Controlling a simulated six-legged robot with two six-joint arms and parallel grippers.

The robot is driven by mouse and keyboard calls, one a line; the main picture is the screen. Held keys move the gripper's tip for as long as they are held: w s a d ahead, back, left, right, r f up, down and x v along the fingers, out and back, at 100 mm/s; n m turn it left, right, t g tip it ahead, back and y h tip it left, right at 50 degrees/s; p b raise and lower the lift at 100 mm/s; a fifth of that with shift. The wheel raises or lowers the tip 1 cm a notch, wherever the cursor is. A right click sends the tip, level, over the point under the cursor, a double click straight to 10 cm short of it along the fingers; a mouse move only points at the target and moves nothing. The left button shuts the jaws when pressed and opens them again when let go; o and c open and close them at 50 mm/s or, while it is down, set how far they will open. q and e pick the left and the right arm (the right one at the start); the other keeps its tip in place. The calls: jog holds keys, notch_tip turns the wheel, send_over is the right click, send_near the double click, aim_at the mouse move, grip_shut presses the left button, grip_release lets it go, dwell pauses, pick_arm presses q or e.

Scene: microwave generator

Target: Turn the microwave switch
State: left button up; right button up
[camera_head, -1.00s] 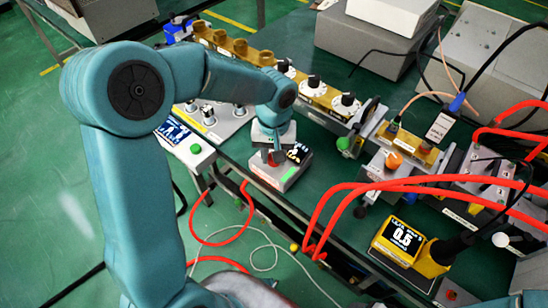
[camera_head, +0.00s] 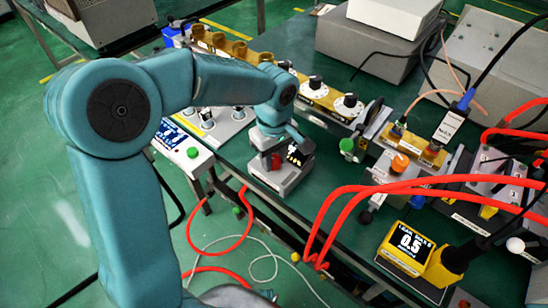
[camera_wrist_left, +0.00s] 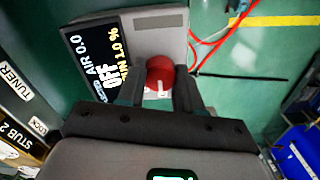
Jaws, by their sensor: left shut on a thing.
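The switch is a red knob (camera_head: 276,161) on the small grey control box (camera_head: 283,182) at the table's front edge. The knob also shows in the left wrist view (camera_wrist_left: 160,72), with a white mark on it. The box's black display (camera_wrist_left: 95,58) reads OFF and AIR 0.0. My left gripper (camera_head: 272,150) is over the box, with its fingers on either side of the knob and shut on it. The gripper and wrist hide part of the box. My right gripper is in neither view.
A row of brass waveguide with black-and-white knobs (camera_head: 316,84) runs behind the box. Thick red hoses (camera_head: 385,190) arch over the table to the right, near a yellow meter (camera_head: 409,245). A green-button panel (camera_head: 185,147) lies to the left.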

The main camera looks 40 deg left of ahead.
pick_arm(q)
jog(key=shift+r, duration=0.1)
dwell(0.4)
jog(key=o, duration=1)
